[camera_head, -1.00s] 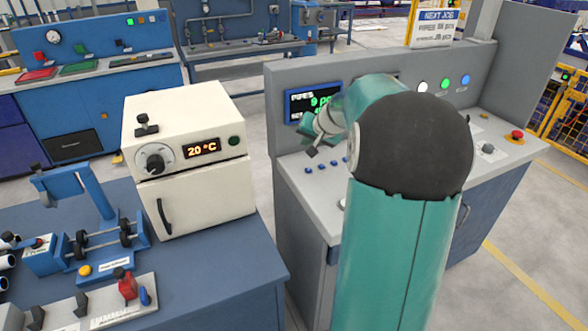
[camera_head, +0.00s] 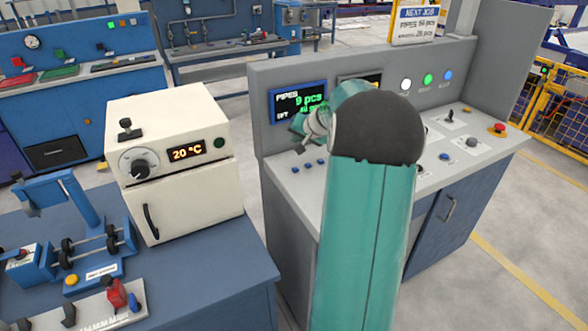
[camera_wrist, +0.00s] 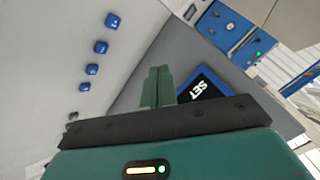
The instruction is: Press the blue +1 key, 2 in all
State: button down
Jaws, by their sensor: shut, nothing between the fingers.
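Several small blue keys sit in a row on the light grey desk of the console (camera_head: 275,175); one blue key (camera_head: 295,169) is at the row's left end. The wrist view also shows the row, with a blue key (camera_wrist: 101,47) at its upper left. Labels on the keys are too small to read, so I cannot tell which is +1. My gripper (camera_head: 300,148) is above and behind the row, apart from the keys. In the wrist view, my gripper's green fingers (camera_wrist: 158,82) are shut and empty. The display (camera_head: 298,101) reads PIPES 9 pcs; its lower line is partly hidden.
A white oven (camera_head: 175,160) showing 20 °C stands on the blue bench left of the console. Lamps (camera_head: 428,80) line the console's back panel. A red button (camera_head: 498,127) and other controls are at the desk's right. My arm hides part of the desk.

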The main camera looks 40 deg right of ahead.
jog(key=shift+w+f, duration=0.15)
jog(key=shift+f, duration=4.25)
jog(key=shift+f, duration=0.4)
jog(key=shift+f, duration=0.4)
jog(key=shift+r, duration=0.85)
jog(key=shift+r, duration=2.5)
